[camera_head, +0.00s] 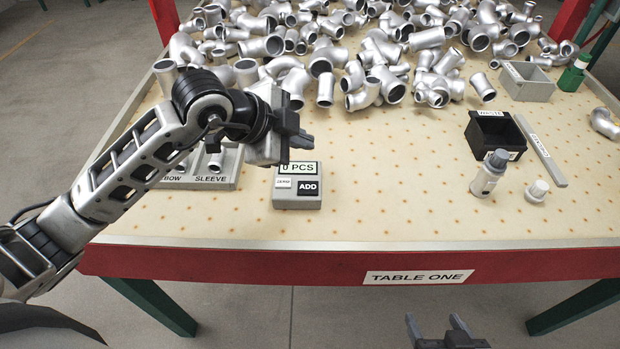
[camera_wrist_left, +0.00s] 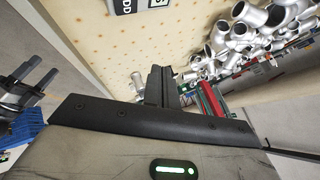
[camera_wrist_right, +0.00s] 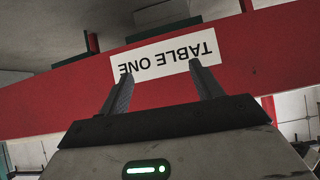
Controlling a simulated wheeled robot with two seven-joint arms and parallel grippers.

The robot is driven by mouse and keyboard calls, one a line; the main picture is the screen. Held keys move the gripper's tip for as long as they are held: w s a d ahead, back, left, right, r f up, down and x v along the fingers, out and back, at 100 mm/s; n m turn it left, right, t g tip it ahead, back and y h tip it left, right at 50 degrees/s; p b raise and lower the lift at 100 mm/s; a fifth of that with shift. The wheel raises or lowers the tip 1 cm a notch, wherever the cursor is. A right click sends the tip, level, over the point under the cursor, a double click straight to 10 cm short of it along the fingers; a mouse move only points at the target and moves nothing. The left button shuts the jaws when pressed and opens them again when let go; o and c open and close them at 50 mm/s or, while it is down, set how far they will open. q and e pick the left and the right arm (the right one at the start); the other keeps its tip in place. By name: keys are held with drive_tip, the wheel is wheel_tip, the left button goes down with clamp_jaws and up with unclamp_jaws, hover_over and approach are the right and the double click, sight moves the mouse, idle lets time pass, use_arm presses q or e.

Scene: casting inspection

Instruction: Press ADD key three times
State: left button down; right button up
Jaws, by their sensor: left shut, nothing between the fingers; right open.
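The grey counter box (camera_head: 297,196) stands near the table's front edge in the head view. Its display (camera_head: 297,169) reads 0 PCS. The black ADD key (camera_head: 308,188) is on its right, with a white key (camera_head: 284,183) to its left. Part of the box with the ADD label (camera_wrist_left: 128,5) shows at the top of the left wrist view. My left gripper (camera_head: 303,139) is shut and empty, above and behind the box; its fingers seem apart from the key. My right gripper (camera_head: 438,325) is open and empty, in front of the table's red edge.
A sorting tray (camera_head: 226,184) labelled ELBOW and SLEEVE stands left of the box. Many metal pipe fittings (camera_head: 380,80) fill the back. The table's front middle is clear.

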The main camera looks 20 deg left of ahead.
use_arm(q)
drive_tip(key=shift+s, duration=0.1)
use_arm(e)
drive_tip(key=shift+s+f, duration=0.2)
drive_tip(key=shift+s, duration=0.15)
use_arm(q)
drive_tip(key=b, duration=0.6)
hover_over(303, 189)
wheel_tip(303, 189, down, 7)
drive_tip(key=shift+f, duration=0.1)
drive_tip(key=shift+f+b, duration=0.7)
drive_tip(key=shift+f, duration=0.15)
use_arm(e)
drive_tip(key=shift+w+a+f+m+t+y, duration=0.15)
drive_tip(key=shift+w+a+f+m+y, duration=0.15)
drive_tip(key=shift+f, duration=0.2)
drive_tip(key=shift+w+a+f+m+t+y, duration=0.1)
drive_tip(key=shift+w+a+f+m+t, duration=0.1)
drive_tip(key=shift+a+f, duration=0.25)
drive_tip(key=shift+s+d, duration=0.1)
drive_tip(key=shift+f, duration=0.1)
drive_tip(key=shift+w, duration=0.2)
drive_tip(key=shift+s, duration=0.2)
